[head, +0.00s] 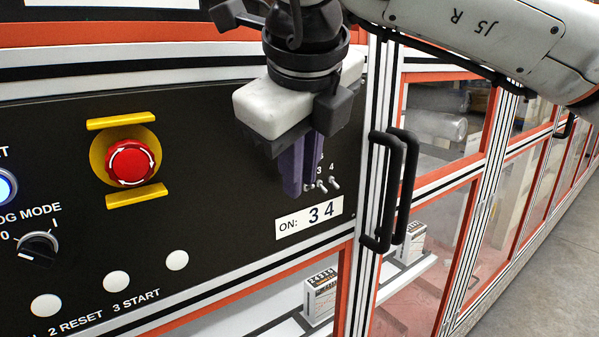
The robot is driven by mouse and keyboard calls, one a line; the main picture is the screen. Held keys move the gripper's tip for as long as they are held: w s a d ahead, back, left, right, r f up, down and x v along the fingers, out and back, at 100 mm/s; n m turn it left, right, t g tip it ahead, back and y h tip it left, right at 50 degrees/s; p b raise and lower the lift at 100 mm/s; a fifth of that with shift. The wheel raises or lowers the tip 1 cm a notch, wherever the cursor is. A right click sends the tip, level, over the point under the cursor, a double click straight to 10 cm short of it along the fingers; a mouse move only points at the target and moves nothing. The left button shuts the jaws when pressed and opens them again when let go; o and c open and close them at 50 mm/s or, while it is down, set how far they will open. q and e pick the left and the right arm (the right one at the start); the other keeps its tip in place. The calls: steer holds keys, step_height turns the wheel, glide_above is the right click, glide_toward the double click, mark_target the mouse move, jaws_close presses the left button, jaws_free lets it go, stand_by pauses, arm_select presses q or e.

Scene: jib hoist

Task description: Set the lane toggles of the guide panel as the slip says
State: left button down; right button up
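The guide panel (215,140) is a black face at the left and centre of the head view. A white slip (309,217) on it reads "ON: 3 4". Just above the slip is a row of small metal lane toggles; the one under the label 4 (335,184) and the one under the label 3 (321,186) show clearly. My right gripper (299,192) points down in front of the panel with its purple fingers together, nothing seen between them. Its tips are just left of the visible toggles and hide the left part of the row. My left gripper is out of view.
A red emergency stop (130,162) with yellow guards, a mode knob (38,248) and white buttons (116,281) are left on the panel. Black door handles (405,187) stick out right of the toggles. Small counter boxes (320,296) stand behind the glass below.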

steer(key=shift+w+f, duration=0.25)
steer(key=shift+f, duration=0.2)
steer(key=shift+c, duration=0.5)
